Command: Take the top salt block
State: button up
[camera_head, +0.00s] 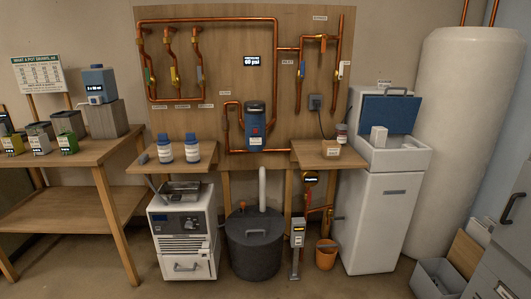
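A white upright block (379,136), which looks like a salt block, stands at the left of the open top of a tall white cabinet (375,220) at the right. Its lower part is hidden by the cabinet's rim, and I cannot tell whether other blocks lie under it. A paler shape shows to its right inside the opening, too small to make out. The cabinet's blue-faced lid (388,113) is raised behind the block. My gripper is not in view.
A large white tank (462,130) stands right of the cabinet. A grey open bin (437,280) and grey drawers (500,275) are at the lower right. A small wooden shelf (328,155) with a jar and box adjoins the cabinet's left. An orange bucket (326,255) stands below. Floor in front looks clear.

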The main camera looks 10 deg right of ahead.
aim_at(378, 135)
jog(key=i+j+z, duration=0.15)
jog(key=i+z, duration=0.3)
jog(key=i, duration=0.15)
jog(key=i+j+z, duration=0.35)
jog(key=i+z, duration=0.15)
jog(key=i+j+z, duration=0.65)
jog(key=i+j, duration=0.2)
jog(key=j, duration=0.2)
jog(key=i+j+z, duration=0.1)
jog(key=j, duration=0.25)
jog(key=i+j+z, duration=0.1)
jog(key=i+j, duration=0.15)
jog(key=i+j+z, duration=0.15)
jog(key=j, duration=0.3)
